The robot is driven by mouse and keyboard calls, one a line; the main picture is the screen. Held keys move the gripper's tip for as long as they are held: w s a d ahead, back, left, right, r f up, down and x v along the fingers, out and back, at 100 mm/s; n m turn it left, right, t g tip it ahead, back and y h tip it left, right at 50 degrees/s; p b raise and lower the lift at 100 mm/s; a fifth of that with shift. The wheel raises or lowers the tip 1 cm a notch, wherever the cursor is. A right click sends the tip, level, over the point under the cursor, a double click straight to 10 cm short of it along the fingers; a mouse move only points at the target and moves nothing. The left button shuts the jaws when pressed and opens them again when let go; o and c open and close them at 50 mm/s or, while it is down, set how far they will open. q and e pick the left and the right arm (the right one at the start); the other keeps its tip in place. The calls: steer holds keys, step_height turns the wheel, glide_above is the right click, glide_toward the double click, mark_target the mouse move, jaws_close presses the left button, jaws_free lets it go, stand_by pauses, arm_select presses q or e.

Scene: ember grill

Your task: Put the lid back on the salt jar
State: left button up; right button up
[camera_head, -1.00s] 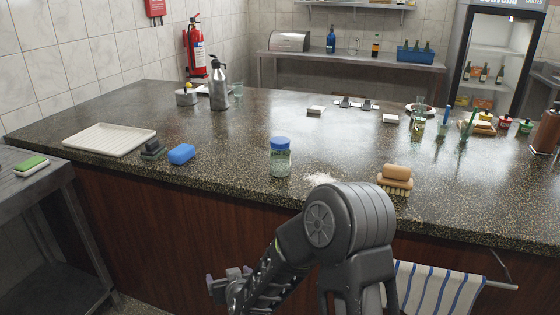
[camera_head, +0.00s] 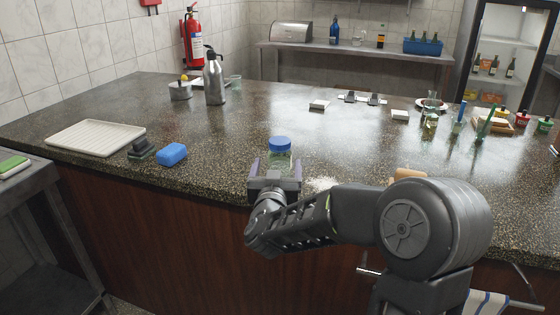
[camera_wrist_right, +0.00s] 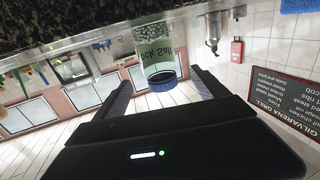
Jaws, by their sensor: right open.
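The salt jar (camera_head: 279,160) is clear glass and stands upright near the counter's front edge. Its blue lid (camera_head: 280,143) sits on its top. The jar also shows upside down in the right wrist view (camera_wrist_right: 152,42), with part of a "Salt" label legible and the blue lid (camera_wrist_right: 162,80) over its mouth. My right gripper (camera_head: 276,170) is open at the near side of the jar, its fingers pointing at it and spread to either side. The gripper hides the jar's lower part in the head view. My left gripper is not in view.
White grains (camera_head: 322,184) lie on the counter (camera_head: 225,135) right of the jar. A wooden brush (camera_head: 409,174) is partly hidden behind my right arm. The counter behind the jar is clear.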

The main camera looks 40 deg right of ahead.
mark_target(280, 154)
steer(key=shift+x, duration=1.3)
steer(key=shift+f+p+x, duration=0.2)
steer(key=shift+x, duration=1.15)
steer(key=shift+f+p+x, duration=0.15)
steer(key=shift+p+x, duration=0.05)
steer(key=shift+x, duration=1.1)
jaws_close()
step_height(280, 154, up, 10)
steer(key=shift+r+p, duration=0.1)
steer(key=shift+p, duration=0.55)
